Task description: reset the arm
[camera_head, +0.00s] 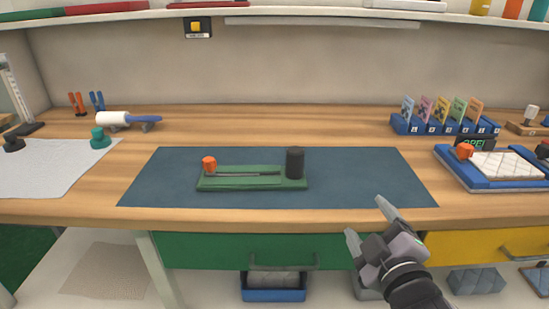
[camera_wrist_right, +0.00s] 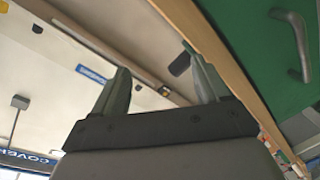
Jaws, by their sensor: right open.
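My right gripper (camera_head: 370,222) is open and empty, low in front of the bench's front edge, right of centre in the head view. Its two fingers point up and to the left. In the right wrist view the fingers (camera_wrist_right: 163,85) stand apart with nothing between them. My left gripper does not show in either view.
The wooden bench (camera_head: 330,125) carries a dark blue mat (camera_head: 370,170) with a green tool base (camera_head: 240,185) and black cylinder (camera_head: 295,162). A blue tray (camera_head: 480,184) with a white quilted pad stands right. A card rack (camera_head: 440,126) is behind. Green (camera_head: 210,250) and yellow drawers are below.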

